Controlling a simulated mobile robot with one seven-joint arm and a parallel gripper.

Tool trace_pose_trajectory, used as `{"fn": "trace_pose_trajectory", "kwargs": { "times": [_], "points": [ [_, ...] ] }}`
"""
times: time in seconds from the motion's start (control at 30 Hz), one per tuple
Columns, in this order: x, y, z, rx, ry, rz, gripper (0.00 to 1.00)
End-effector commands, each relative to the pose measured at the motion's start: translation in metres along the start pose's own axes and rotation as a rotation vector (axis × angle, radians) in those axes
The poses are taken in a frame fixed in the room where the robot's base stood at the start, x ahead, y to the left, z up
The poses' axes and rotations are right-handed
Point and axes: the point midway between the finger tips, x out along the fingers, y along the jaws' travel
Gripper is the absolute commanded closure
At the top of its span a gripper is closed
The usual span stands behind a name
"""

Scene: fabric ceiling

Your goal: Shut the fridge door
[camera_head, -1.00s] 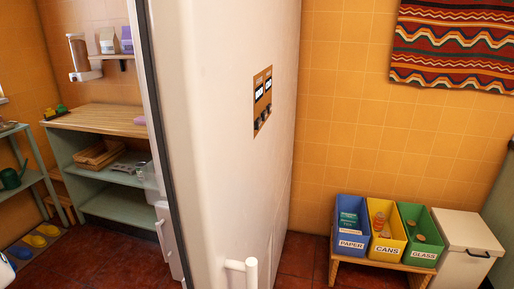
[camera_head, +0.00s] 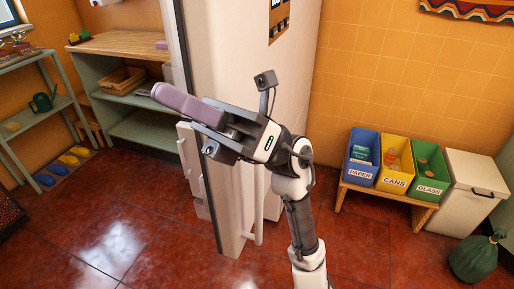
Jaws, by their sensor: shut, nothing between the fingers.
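The fridge door (camera_head: 335,8) cannot be pointed to there, so I mark its white outer face (camera_head: 240,75); it stands open, seen nearly edge-on. My arm and gripper hide the door's middle.
Blue, yellow and green bins (camera_head: 396,165) stand on a low wooden bench at the right, beside a white lidded bin (camera_head: 470,190) and a green bag (camera_head: 474,258). Green shelving (camera_head: 145,125) stands behind at the left. The red floor at the front left is clear.

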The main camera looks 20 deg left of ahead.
Motion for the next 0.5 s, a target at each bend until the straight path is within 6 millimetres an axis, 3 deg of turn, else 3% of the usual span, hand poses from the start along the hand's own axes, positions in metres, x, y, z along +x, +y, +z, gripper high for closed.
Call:
{"fn": "trace_pose_trajectory", "kwargs": {
  "times": [0.2, 0.4, 0.5],
  "points": [
    [-0.089, -0.004, 0.006, -0.347, 0.240, -0.370, 1.00],
    [-0.181, 0.010, 0.015, -0.520, 0.454, -0.718, 1.00],
    [-0.214, 0.021, 0.017, -0.551, 0.525, -0.841, 1.00]
  ]
}}
